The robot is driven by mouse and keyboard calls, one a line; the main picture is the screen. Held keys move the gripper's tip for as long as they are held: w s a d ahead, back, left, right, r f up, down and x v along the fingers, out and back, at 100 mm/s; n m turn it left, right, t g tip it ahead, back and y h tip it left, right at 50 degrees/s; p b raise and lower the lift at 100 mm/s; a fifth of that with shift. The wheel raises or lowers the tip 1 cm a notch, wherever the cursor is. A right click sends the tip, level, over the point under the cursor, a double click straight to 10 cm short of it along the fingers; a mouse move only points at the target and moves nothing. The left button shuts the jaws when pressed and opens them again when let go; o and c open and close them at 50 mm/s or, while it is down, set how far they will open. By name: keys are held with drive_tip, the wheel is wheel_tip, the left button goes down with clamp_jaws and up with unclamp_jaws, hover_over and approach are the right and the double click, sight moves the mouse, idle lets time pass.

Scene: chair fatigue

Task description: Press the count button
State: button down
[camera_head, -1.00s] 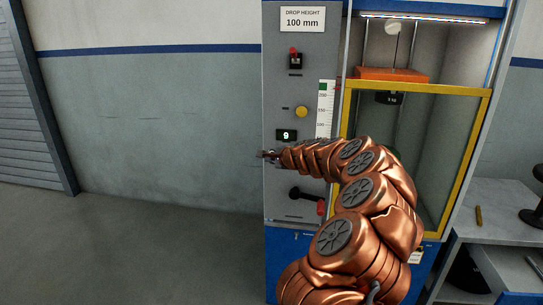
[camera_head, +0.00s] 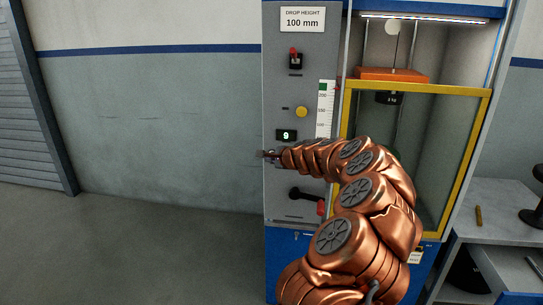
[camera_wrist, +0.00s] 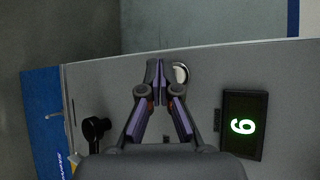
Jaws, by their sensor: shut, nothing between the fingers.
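The counter display (camera_head: 286,135) on the grey panel reads a green 9; it also shows, turned on its side, in the wrist view (camera_wrist: 243,125). A round silver button (camera_wrist: 180,74) sits on the panel near the display in the wrist view; I see no readable label naming it the count button. My gripper (camera_wrist: 155,72) is shut and empty, its fingertips just left of the silver button, partly overlapping its edge in the picture. Whether they touch it I cannot tell. In the head view my gripper (camera_head: 264,154) is at the panel's left edge, below the display, and the button is not distinguishable.
A yellow button (camera_head: 301,112) and a red-tipped switch (camera_head: 295,58) sit higher on the panel. A yellow-framed guard (camera_head: 465,150) stands right, behind my arm. The floor at left is clear.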

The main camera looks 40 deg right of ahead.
drive_tip(key=shift+w+d, duration=0.1)
drive_tip(key=shift+w+d, duration=0.15)
drive_tip(key=shift+d, duration=0.05)
drive_tip(key=shift+w+d, duration=0.2)
drive_tip(key=shift+d, duration=0.1)
idle(0.8)
drive_tip(key=shift+s+a, duration=0.1)
drive_tip(key=shift+a, duration=0.05)
drive_tip(key=shift+s+a+p, duration=0.35)
drive_tip(key=shift+s+a, duration=0.05)
drive_tip(key=shift+a, duration=0.1)
idle(0.5)
drive_tip(key=s+a, duration=0.1)
drive_tip(key=a, duration=0.1)
drive_tip(key=s+a, duration=0.1)
drive_tip(key=a, duration=0.1)
drive_tip(key=shift+s, duration=0.4)
idle(0.9)
